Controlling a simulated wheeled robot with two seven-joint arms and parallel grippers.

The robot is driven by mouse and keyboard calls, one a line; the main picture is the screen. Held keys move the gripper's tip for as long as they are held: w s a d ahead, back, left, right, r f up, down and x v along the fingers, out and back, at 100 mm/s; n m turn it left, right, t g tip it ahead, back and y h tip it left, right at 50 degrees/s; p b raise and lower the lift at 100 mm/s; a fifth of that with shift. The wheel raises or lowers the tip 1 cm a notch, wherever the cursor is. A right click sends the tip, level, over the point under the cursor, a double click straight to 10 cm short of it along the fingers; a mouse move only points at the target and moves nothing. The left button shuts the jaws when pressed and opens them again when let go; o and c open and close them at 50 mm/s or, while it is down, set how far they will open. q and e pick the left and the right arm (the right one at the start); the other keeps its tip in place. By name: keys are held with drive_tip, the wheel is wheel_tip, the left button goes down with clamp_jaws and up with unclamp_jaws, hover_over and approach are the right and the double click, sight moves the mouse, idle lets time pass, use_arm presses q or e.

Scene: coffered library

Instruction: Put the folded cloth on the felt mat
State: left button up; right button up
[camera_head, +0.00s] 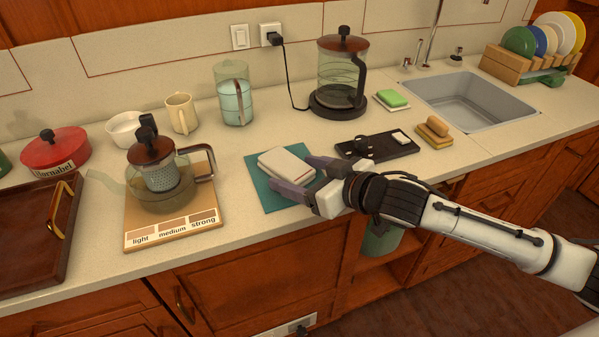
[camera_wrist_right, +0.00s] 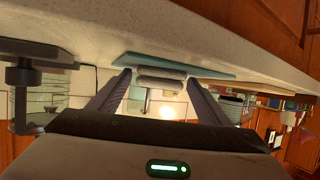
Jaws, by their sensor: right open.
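The folded cloth (camera_head: 287,166) is white with a darker edge and lies flat on the teal felt mat (camera_head: 262,185). My right gripper (camera_head: 299,178) comes in from the right, low over the mat, with its open fingers at the cloth's near right side. In the right wrist view the cloth (camera_wrist_right: 161,77) shows between the two spread fingers, against the mat (camera_wrist_right: 190,66). Whether a finger touches the cloth I cannot tell. My left gripper is not in view.
A glass teapot (camera_head: 160,180) on a labelled board stands left of the mat. A black tray (camera_head: 377,147) lies to its right, with a sponge (camera_head: 434,130) beyond. A glass kettle (camera_head: 340,75) and a water jug (camera_head: 234,95) stand behind. The counter's front edge is close to the mat.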

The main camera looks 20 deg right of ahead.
drive_tip(key=v, duration=1.2)
drive_tip(key=shift+b, duration=0.4)
